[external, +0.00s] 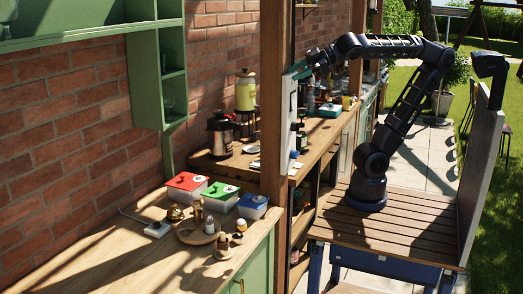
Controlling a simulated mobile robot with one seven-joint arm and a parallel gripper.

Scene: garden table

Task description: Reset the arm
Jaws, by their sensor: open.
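My dark arm rises from its base on the slatted wooden table and arches left over the counter. My gripper (316,68) is at the arm's far end, high beside the wooden post and near a pale upright panel. It is open, and I see nothing held in it. The fingers are small and dark against the background, so their exact gap is hard to see.
A wooden post (272,100) stands left of the gripper. The counter (190,262) bears red, green and blue-lidded boxes (186,187) and small jars. A metal pot (220,134) and yellow dispenser (245,90) stand behind. The slatted table (410,222) is mostly clear.

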